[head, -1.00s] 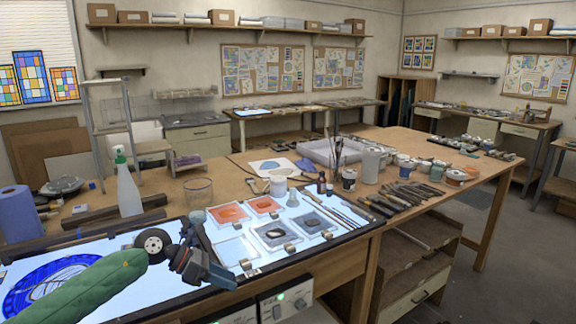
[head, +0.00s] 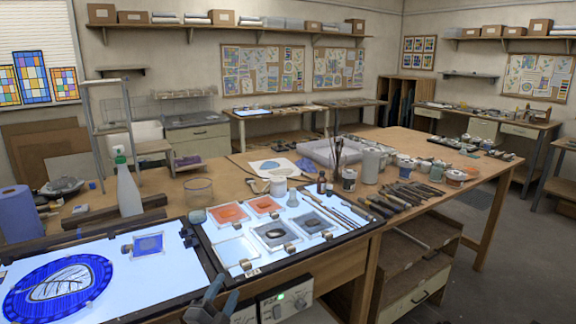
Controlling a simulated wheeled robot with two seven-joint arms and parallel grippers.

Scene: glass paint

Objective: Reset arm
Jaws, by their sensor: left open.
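My left gripper (head: 222,294) is at the bottom edge of the head view, in front of the light table's front edge. It is open, with nothing seen between its fingers, and most of the arm is out of frame. My right gripper is not in view. A round blue glass panel (head: 24,303) with a white leaf lies on the lit light table (head: 105,260) at the left. A small blue square tile (head: 148,243) lies on the lit surface behind it.
Orange palettes (head: 229,213) and dark palettes (head: 273,233) lie on the right lit panel. A spray bottle (head: 127,185) and a glass jar (head: 198,190) stand behind. Tools (head: 385,203) and paint jars (head: 370,165) crowd the bench to the right. A control box (head: 285,300) is at the front.

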